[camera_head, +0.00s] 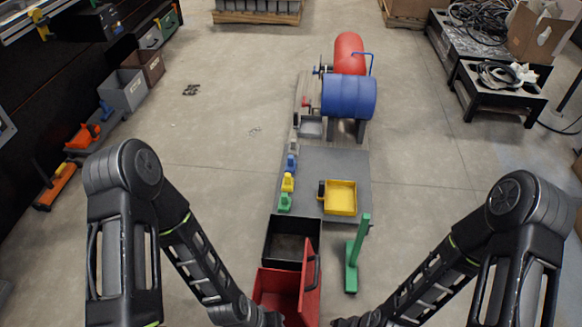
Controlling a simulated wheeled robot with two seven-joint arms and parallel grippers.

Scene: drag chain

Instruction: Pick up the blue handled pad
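The blue handled pad (291,163) is a small blue piece standing in a row along the left edge of a long grey board (340,170). A yellow handled pad (288,182) and a green handled pad (284,201) stand nearer me in the same row. My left gripper (268,319) is low at the bottom edge, by the red box. My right gripper (347,321) is at the bottom edge, right of that box. Both are well short of the blue pad, and their fingers are too cut off or dark to read.
An open red box (271,289) with its lid tilted up and a black tray (292,240) lie between me and the pads. A yellow tray (340,198), a green stand (353,265) and a blue drum (349,96) are to the right.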

